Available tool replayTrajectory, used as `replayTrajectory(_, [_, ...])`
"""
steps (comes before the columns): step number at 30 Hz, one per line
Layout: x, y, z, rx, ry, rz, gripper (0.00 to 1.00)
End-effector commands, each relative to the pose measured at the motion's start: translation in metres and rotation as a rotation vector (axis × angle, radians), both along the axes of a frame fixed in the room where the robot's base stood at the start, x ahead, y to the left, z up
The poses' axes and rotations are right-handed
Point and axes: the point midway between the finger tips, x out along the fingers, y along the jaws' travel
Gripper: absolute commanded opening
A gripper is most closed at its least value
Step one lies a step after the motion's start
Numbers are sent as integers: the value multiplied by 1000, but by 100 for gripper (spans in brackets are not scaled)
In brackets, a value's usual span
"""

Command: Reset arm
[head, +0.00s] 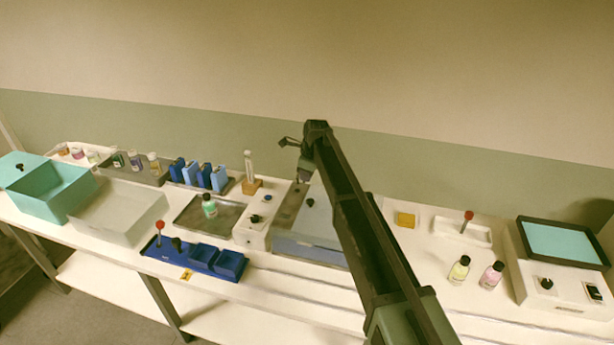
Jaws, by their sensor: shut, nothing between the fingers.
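My gripper (301,180) is in the head view, at the far end of my dark arm, pointing down near the middle of the bench. It is shut and empty. It hangs over or in front of the grey-blue device in the bench's middle; the exact height is hard to tell. My arm reaches up from the lower right and hides part of the bench behind it.
A green bottle (209,206) stands on a dark plate left of the gripper. A blue tray (170,259) lies in front. Yellow (459,269) and pink (491,275) bottles stand right, beside a screened device (566,243). Teal (49,190) and clear bins (118,214) stand left.

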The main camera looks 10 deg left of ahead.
Motion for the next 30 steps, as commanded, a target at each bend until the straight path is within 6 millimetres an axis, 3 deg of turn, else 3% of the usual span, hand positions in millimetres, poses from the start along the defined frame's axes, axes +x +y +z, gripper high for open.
replayTrajectory(1, [0,1,28,0,0,0,0])
replayTrajectory(4, [0,2,45,0,-1,0,0])
replayTrajectory(12, [0,3,47,-1,-6,26,0])
replayTrajectory(14, [0,3,47,-7,-19,107,0])
replayTrajectory(17, [-13,-4,46,-36,-62,395,0])
replayTrajectory(20, [-73,-40,40,-87,-112,827,0])
replayTrajectory(24, [-177,-139,12,-149,-152,1388,0])
replayTrajectory(27, [-249,-204,-9,-169,-150,1654,0])
replayTrajectory(30, [-315,-257,-28,-178,-137,1783,0])
